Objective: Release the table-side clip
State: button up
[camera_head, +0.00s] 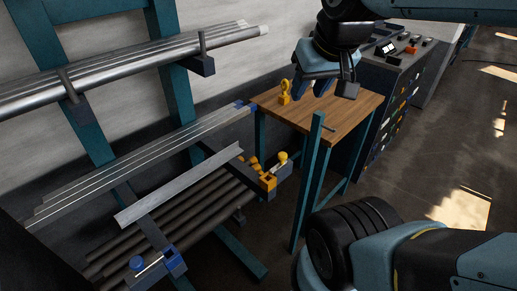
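An orange clip (268,181) with a yellow knob (283,156) sits at the table-side end of a rack arm. A grey metal channel section (182,185) lies across the rack arms, its right end close to the orange clip. A blue clip (174,263) with a blue knob (137,263) is on the nearer arm at the bottom. My gripper (312,88) hangs above the wooden table, behind and above the orange clip and apart from it. I see nothing held in it, but its finger opening is unclear.
The wooden table (335,113) has teal legs and carries a small yellow object (285,92). A teal post (308,185) stands in front of it. Bars and tubes (130,75) fill the rack at left. A drawer cabinet (395,75) stands behind. The floor at right is open.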

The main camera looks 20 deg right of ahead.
aim_at(282, 156)
jog(key=u, duration=0.2)
jog(key=k, duration=1.3)
jog(key=z, duration=0.45)
jog(key=i, duration=1)
jog(key=u, duration=0.05)
